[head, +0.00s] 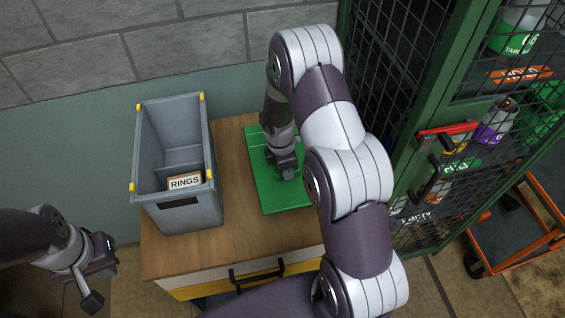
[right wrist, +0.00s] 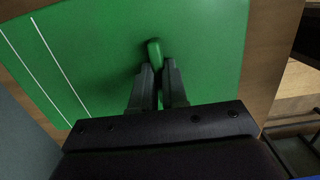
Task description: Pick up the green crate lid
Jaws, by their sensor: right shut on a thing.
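The green crate lid (head: 292,195) is a flat green panel above the wooden top of a small cabinet, right of the grey crate. I cannot tell whether it touches the wood. White lines and a small raised green handle (right wrist: 154,50) show on the lid (right wrist: 90,50) in the right wrist view. My right gripper (head: 287,172) points down at the lid, its fingers (right wrist: 160,80) shut on the handle. My arm hides part of the lid. My left gripper (head: 98,275) is at the lower left, away from the lid; its finger gap is unclear.
A grey crate (head: 190,212) labelled RINGS stands left of the lid on the wooden top (head: 245,238). A green mesh cage (head: 410,100) with a red latch (head: 447,130) stands close on the right. An orange cart (head: 510,262) is at the lower right.

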